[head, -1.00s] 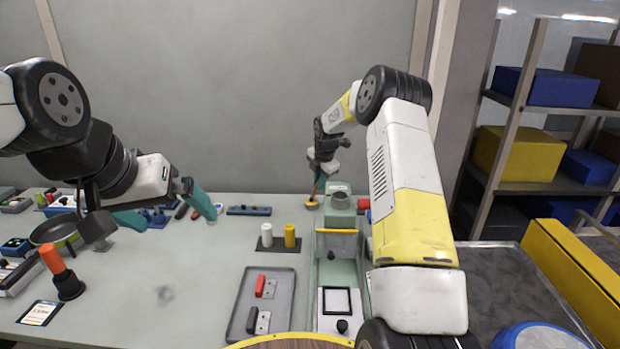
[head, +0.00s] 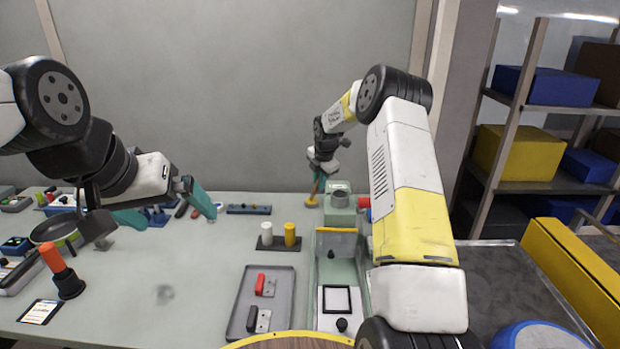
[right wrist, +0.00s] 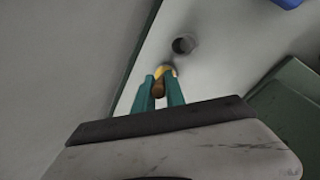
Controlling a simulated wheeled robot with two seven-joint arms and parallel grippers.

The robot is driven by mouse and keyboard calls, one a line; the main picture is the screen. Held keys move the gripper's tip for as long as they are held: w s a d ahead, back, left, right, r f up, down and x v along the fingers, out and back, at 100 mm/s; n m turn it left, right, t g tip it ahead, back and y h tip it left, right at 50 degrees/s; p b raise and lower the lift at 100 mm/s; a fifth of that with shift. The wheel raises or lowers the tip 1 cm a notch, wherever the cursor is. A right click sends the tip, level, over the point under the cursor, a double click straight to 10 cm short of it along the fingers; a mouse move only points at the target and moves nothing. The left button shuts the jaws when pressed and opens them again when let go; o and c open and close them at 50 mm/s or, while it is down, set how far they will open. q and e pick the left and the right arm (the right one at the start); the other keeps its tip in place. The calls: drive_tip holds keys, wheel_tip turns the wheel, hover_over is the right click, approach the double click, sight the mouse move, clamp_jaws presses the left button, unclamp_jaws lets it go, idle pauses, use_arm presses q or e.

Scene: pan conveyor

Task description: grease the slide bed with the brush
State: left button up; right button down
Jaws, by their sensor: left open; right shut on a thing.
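The slide bed (head: 350,269) is a long pale green channel on the table, right of centre in the head view, partly hidden by my right arm. My right gripper (head: 318,178) is beyond its far end, near the back wall. It is shut on the brush (head: 311,201), which points down with its yellow end low at the table. The brush also shows in the right wrist view (right wrist: 158,89), its brown part between the teal fingers (right wrist: 160,84). I cannot tell whether its tip touches anything. My left gripper (head: 168,211) is open and empty above the table at left.
A grey tray (head: 238,322) with red and black handled parts lies left of the bed. A holder with white and yellow cylinders (head: 290,235) stands behind it. A green block (head: 340,213) stands at the bed's far end. The left-centre table is mostly clear.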

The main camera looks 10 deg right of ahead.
drive_tip(key=shift+r, duration=3.45)
